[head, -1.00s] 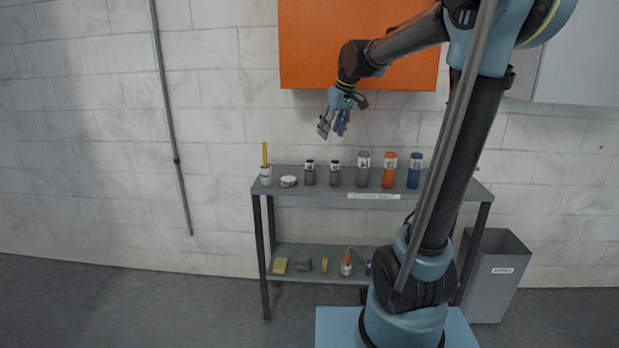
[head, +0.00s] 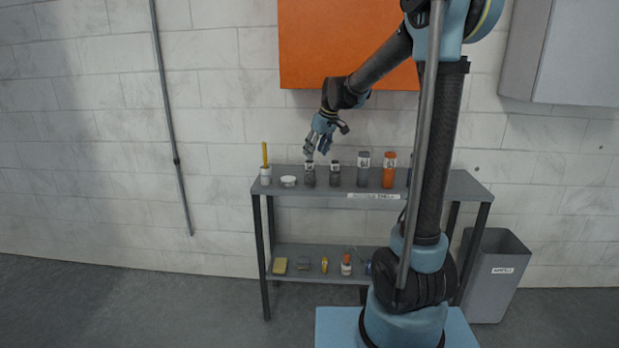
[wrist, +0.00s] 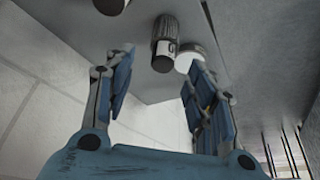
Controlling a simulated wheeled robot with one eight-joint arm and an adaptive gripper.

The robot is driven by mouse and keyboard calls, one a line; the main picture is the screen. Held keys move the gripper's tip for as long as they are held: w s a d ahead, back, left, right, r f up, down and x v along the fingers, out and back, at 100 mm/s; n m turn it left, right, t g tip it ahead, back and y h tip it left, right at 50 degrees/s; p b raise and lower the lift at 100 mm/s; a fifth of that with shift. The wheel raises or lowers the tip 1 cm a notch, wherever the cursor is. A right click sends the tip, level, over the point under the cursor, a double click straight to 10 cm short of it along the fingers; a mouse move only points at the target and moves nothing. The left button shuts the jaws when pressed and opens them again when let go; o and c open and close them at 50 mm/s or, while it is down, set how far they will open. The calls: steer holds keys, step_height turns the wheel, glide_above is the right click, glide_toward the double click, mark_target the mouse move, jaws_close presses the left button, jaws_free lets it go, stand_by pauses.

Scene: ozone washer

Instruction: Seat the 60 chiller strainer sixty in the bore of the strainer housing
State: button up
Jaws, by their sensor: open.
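A small dark ribbed cylinder with a pale label band (head: 310,175) stands upright on the shelf's top board. In the wrist view the ribbed cylinder (wrist: 164,38) shows between and beyond the fingertips, apart from them. Its label is too small to read surely, so I cannot tell if it is strainer sixty. A similar dark cylinder (head: 335,174) stands just to its right. My gripper (head: 315,157) is open and empty, pointing down just above the left dark cylinder; the open fingers also fill the wrist view (wrist: 155,95). I cannot make out the strainer housing.
A white round tub (head: 289,181) and a cup with a yellow stick (head: 265,175) stand left on the grey shelf (head: 300,195). Taller grey (head: 363,170) and orange (head: 389,171) cylinders stand right. Small items lie on the lower board. A grey bin (head: 495,280) stands at right.

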mark_target(310, 172)
steer(key=shift+a+x, duration=0.15)
steer(key=shift+x, duration=1.35)
steer(key=shift+a+x, duration=0.2)
steer(key=shift+x, duration=1.3)
steer(key=shift+r, duration=0.1)
jaws_close()
